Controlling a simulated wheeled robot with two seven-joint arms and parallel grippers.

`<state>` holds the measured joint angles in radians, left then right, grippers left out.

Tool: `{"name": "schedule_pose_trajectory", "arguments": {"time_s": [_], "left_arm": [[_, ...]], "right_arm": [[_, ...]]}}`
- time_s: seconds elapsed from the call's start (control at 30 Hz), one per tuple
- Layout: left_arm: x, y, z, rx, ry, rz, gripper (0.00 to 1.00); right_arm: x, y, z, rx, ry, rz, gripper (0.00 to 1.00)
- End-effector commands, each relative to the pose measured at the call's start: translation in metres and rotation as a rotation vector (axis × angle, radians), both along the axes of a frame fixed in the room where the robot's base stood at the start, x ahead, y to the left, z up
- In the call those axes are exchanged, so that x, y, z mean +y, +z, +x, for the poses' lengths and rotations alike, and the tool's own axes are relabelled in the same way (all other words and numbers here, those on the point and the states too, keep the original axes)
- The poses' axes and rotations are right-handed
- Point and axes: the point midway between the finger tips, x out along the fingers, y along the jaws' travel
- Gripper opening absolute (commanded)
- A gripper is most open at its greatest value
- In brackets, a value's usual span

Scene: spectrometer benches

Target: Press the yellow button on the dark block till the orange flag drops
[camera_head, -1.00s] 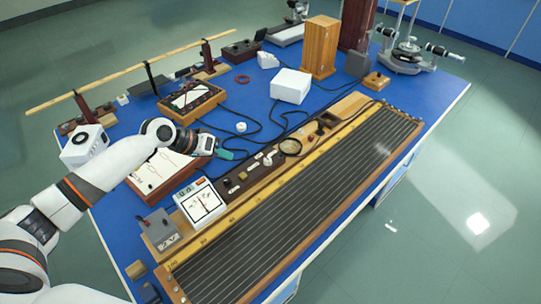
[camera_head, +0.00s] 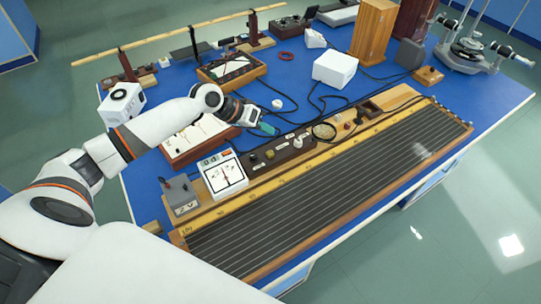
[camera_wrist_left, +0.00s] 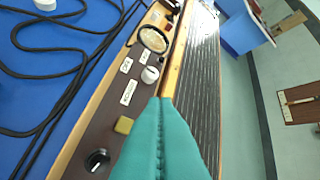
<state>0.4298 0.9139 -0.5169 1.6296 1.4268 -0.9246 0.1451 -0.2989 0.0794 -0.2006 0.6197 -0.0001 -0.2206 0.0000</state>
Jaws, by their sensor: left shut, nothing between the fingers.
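The dark block (camera_wrist_left: 82,165) is a long dark brown panel with labels, knobs and a square yellow button (camera_wrist_left: 124,125). In the head view the block (camera_head: 295,151) lies along the ruled board, and the yellow button (camera_head: 268,154) is a small spot on it. My left gripper (camera_head: 269,128) has teal fingers, shut and empty, just behind the block in the picture. In the wrist view its fingertips (camera_wrist_left: 161,101) appear to the right of the button; they do not cover it. Height above the block is unclear. I cannot make out the orange flag. My right gripper is out of view.
A white meter (camera_head: 226,174) and a grey box (camera_head: 180,192) stand left of the block. A round lens or dial (camera_head: 324,131) and black cables lie at its other end. The long ruled board (camera_head: 330,200) fills the front. A white box (camera_head: 334,68) stands behind.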

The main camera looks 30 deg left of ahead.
Motion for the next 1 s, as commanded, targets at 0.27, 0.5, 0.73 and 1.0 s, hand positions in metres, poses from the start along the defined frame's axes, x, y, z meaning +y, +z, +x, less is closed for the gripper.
{"name": "schedule_pose_trajectory", "arguments": {"time_s": [0.27, 0.5, 0.73, 1.0], "left_arm": [[0.000, -0.047, 0.000, 0.000, 0.000, 0.000, 0.00], [0.000, -0.066, 0.000, 0.000, 0.001, -0.001, 0.00], [0.000, -0.067, 0.000, -0.001, 0.000, 0.000, 0.00], [0.000, -0.067, 0.000, -0.001, 0.001, 0.000, 0.00]], "right_arm": [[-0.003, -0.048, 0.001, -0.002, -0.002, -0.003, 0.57], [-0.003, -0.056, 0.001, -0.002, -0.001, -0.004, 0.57], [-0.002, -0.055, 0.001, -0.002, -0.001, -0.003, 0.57], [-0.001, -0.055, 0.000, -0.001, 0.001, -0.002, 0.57]]}}
